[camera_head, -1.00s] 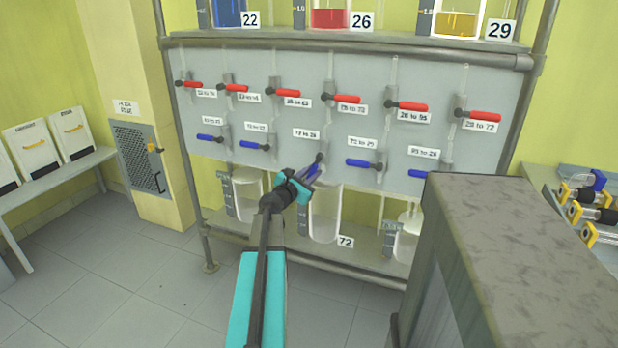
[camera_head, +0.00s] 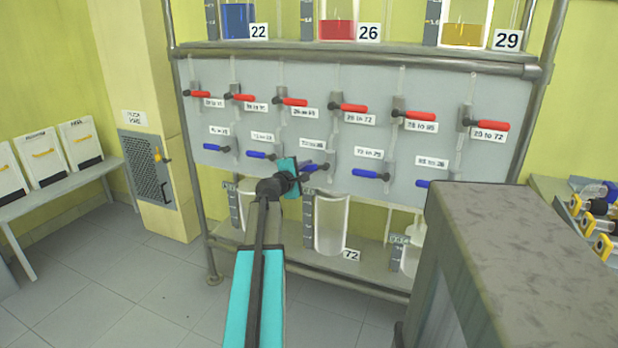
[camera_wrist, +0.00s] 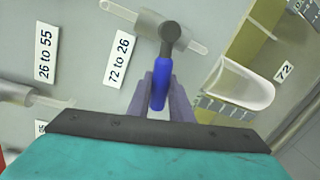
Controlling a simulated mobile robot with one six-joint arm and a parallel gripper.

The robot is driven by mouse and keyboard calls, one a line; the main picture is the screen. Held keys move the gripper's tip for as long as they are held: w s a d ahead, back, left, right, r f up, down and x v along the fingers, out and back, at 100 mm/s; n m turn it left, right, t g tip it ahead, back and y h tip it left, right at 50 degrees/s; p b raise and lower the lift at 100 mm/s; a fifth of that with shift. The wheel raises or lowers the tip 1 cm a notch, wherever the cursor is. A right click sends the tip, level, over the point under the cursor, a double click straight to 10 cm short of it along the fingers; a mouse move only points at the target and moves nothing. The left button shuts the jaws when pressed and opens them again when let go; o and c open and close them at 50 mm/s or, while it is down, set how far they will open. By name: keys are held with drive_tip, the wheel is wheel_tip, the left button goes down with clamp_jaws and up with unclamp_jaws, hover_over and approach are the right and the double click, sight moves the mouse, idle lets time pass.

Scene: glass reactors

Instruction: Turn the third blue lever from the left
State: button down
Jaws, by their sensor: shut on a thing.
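The third blue lever from the left (camera_head: 317,167) is on the grey panel, in the lower row, under the label "72 to 26" (camera_wrist: 122,59). In the head view it lies nearly level, its handle pointing left from its pivot. In the wrist view the blue handle (camera_wrist: 160,82) lies between the two grey-purple fingers of my gripper (camera_wrist: 162,92), which is shut on it. My gripper also shows in the head view (camera_head: 302,169), reaching the handle from the left; its fingertips are small there.
Blue levers (camera_head: 260,155) and (camera_head: 371,174) flank it to the left and right. A row of red levers (camera_head: 352,107) runs above. Glass vessels (camera_head: 331,225) stand on the shelf below. A grey block (camera_head: 540,240) fills the right foreground.

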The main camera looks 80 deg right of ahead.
drive_tip(key=shift+w+d+r+m+t+b, duration=0.1)
drive_tip(key=shift+w+r+m+t+b, duration=0.1)
drive_tip(key=shift+r+m, duration=0.4)
drive_tip(key=shift+w+d+r+m+t+b, duration=0.1)
drive_tip(key=shift+r+m+t, duration=0.1)
drive_tip(key=shift+r+m, duration=0.4)
drive_tip(key=c, duration=1.6)
unclamp_jaws()
drive_tip(key=shift+f, duration=0.15)
drive_tip(key=shift+s, duration=0.1)
drive_tip(key=shift+a, duration=0.2)
drive_tip(key=shift+a, duration=0.4)
drive_tip(key=p+v, duration=0.1)
drive_tip(key=v, duration=1.1)
drive_tip(key=shift+w+a, duration=0.3)
